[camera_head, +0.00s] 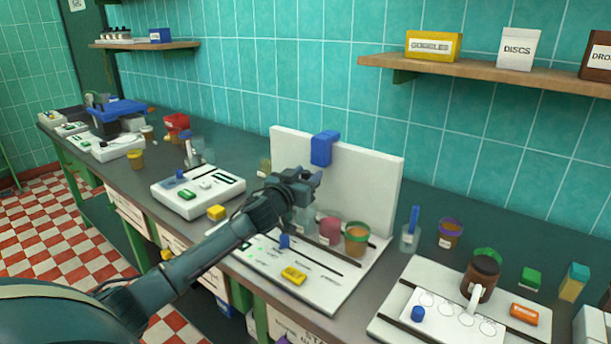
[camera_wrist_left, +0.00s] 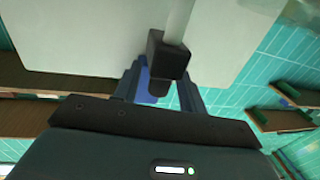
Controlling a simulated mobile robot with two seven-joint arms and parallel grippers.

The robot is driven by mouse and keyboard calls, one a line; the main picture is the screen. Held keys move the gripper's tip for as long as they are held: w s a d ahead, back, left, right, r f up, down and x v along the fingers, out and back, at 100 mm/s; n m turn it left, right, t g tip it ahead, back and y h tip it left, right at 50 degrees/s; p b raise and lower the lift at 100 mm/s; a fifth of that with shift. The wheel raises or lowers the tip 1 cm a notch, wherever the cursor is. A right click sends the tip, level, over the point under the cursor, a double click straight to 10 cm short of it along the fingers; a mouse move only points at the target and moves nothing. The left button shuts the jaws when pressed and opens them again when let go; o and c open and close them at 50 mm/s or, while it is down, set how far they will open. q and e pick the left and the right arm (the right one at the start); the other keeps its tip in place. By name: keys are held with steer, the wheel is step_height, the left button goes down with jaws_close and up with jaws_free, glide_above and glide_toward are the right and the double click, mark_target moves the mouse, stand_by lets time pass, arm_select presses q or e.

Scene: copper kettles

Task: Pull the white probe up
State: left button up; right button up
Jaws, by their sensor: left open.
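My left gripper (camera_head: 312,178) is in front of the upright white board (camera_head: 372,190), just below the blue clip (camera_head: 322,148) on the board's top edge. It is open. In the left wrist view a pale rod (camera_wrist_left: 179,20) with a black block (camera_wrist_left: 168,56) at its end lies between the fingers of this gripper (camera_wrist_left: 160,80). I take it for the white probe; contact with the fingers cannot be told. In the head view the gripper hides the probe. A clear jar (camera_head: 302,218) stands below the gripper. My right gripper is not in view.
A pink jar (camera_head: 330,230) and an orange-brown jar (camera_head: 357,240) stand beside the clear jar on the white base (camera_head: 330,300). A white device (camera_head: 198,190) is to the left. A brown kettle-like vessel (camera_head: 481,279) stands to the right. The upright board is close behind the gripper.

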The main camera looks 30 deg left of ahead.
arm_select(q)
jaws_close()
stand_by(0.4)
